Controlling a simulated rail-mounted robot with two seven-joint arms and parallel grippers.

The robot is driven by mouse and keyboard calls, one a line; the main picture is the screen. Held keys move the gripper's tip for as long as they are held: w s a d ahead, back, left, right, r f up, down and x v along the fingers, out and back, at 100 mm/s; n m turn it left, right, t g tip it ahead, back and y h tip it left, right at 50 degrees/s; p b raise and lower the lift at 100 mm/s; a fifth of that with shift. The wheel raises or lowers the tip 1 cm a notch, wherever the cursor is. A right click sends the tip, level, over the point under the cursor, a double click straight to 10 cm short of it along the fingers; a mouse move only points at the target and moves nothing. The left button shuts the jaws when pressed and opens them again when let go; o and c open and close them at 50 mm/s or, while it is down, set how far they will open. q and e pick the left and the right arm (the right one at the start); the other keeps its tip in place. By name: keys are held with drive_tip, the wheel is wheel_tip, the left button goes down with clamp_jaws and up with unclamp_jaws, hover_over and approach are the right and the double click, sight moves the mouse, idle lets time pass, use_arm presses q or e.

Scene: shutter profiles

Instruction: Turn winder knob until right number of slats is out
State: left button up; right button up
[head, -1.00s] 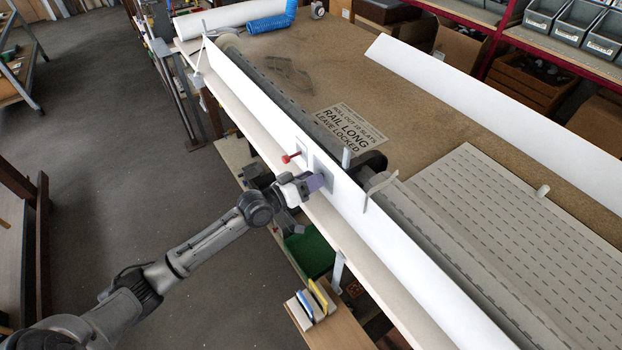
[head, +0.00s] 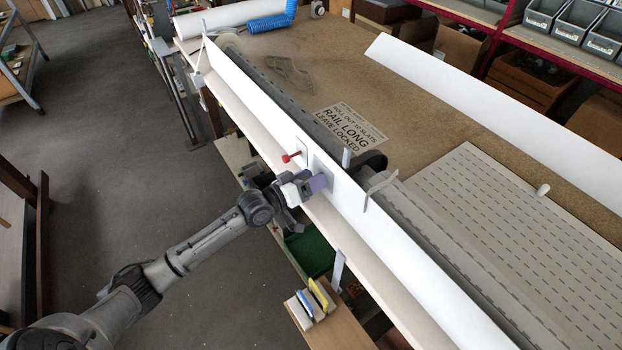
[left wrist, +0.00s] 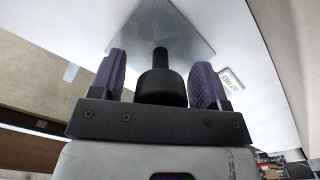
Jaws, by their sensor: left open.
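My left gripper (head: 320,183) is at the grey square plate on the near face of the long white rail (head: 345,195). In the left wrist view its two purple fingers stand apart on either side of the black winder knob (left wrist: 162,87), with gaps visible. The knob's narrow stem points to the grey plate (left wrist: 160,30). In the head view the knob is hidden by the gripper. The grey slotted slats (head: 490,215) lie flat on the bench to the right, behind the rail. My right gripper is not in view.
A red-knobbed lever (head: 291,157) sits on the rail just left of the gripper. A bent grey bracket (head: 379,190) stands right of the gripper.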

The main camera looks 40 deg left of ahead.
use_arm(q)
drive_tip(key=shift+s+a, duration=0.15)
drive_tip(key=shift+s, duration=0.4)
drive_tip(key=p+v, duration=0.1)
drive_tip(key=v, duration=1.1)
drive_tip(key=shift+s+p, duration=0.35)
drive_tip(key=shift+a, duration=0.15)
